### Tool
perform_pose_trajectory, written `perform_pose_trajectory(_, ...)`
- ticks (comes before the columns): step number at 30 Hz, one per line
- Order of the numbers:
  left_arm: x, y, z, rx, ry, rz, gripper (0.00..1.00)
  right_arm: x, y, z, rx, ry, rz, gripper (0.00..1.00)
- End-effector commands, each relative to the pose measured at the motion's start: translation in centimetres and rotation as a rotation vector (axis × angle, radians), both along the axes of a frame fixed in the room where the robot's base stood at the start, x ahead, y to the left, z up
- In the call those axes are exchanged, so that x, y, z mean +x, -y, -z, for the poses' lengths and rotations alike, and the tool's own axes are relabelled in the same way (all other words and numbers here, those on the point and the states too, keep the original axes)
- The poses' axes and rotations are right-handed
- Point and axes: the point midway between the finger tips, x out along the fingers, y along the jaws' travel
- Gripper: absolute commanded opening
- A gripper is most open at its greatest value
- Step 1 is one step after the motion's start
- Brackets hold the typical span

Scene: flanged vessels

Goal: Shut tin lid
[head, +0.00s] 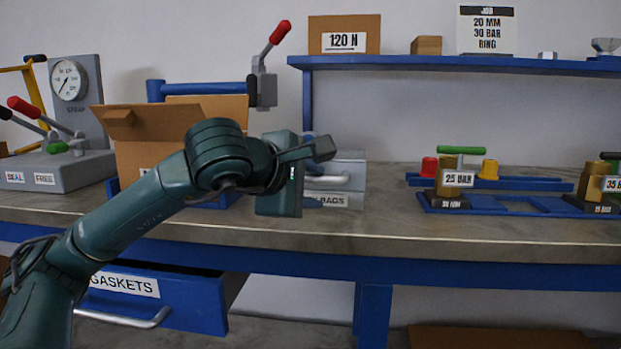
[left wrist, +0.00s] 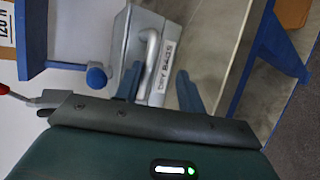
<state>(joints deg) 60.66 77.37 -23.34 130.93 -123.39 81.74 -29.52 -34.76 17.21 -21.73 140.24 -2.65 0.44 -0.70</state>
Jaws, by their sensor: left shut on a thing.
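The tin is a grey metal box labelled "DRY BAGS" (left wrist: 166,61), with a pale bar handle (left wrist: 150,48) on its front. In the head view the tin (head: 349,170) stands on the bench, partly hidden behind my left gripper (head: 292,182). Its lid (head: 347,156) looks flat on top; I cannot tell whether it is fully down. In the left wrist view the two blue fingers of my left gripper (left wrist: 160,88) are at the tin's front, one near the handle. The gripper is shut on the tin's lid, but the exact contact is unclear. My right gripper is out of view.
An open cardboard box (head: 150,150) stands left of the tin. A red-handled lever clamp (head: 264,85) rises behind my gripper. A blue shelf (head: 450,66) overhangs the bench. Blue racks with brass weights (head: 458,178) stand to the right. The "GASKETS" drawer (head: 190,300) is open below.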

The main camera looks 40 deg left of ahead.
Motion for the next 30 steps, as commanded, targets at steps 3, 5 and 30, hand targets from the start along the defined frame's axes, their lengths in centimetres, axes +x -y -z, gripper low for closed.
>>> perform_pose_trajectory(3,0.0,0.1,1.2,-0.002,-0.038,0.000,0.35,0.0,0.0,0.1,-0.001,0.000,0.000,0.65)
perform_pose_trajectory(5,0.0,0.1,1.2,-0.002,-0.038,0.000,0.36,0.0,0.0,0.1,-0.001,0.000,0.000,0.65)
perform_pose_trajectory(30,-8.6,0.9,-3.5,0.004,-0.014,-0.007,0.36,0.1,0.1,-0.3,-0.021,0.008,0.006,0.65)
